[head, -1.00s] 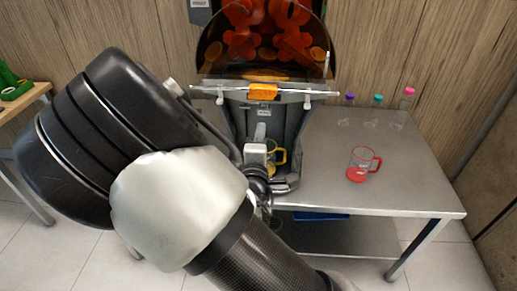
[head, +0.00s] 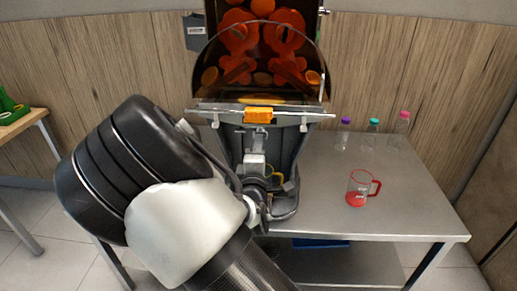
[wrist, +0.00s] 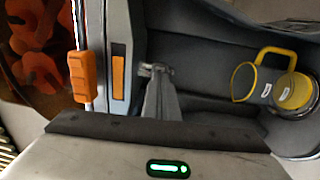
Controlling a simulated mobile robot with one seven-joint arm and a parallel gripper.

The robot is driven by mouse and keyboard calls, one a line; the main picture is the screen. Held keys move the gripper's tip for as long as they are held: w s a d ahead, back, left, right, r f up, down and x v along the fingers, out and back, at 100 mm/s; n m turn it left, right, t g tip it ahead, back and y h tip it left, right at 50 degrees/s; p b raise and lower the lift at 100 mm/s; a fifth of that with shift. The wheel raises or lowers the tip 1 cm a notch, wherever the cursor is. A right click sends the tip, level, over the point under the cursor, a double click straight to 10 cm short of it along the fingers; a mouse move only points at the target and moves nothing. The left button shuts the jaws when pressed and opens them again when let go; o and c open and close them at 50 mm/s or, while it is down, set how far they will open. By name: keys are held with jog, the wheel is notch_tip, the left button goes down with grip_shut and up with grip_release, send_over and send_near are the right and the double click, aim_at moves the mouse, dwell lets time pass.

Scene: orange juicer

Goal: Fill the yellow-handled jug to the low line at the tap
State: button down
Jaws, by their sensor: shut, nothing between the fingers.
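The yellow-handled jug (wrist: 284,91) stands in the juicer's lower bay at the right of the wrist view, with pale labels on its side. In the head view only part of its yellow handle (head: 277,174) shows beside my wrist. Its juice level cannot be made out. My gripper (wrist: 157,76) is shut and empty, its fingertips at a small metal fitting on the juicer's front, which looks like the tap. Whether they touch it cannot be told. In the head view my gripper (head: 252,140) is in front of the juicer (head: 290,150), above and left of the jug.
An orange latch (head: 258,115) sits on the juicer's front cover. A red-handled jug (head: 358,188) stands on the steel table (head: 400,205) to the right. Several bottles with coloured caps, one teal (head: 373,122), stand behind it. The table's right side is mostly clear.

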jog(key=w+f+t+b, duration=0.1)
jog(key=t+b, duration=0.1)
jog(key=shift+b, duration=0.35)
jog(key=shift+w, duration=0.1)
dwell(1.4)
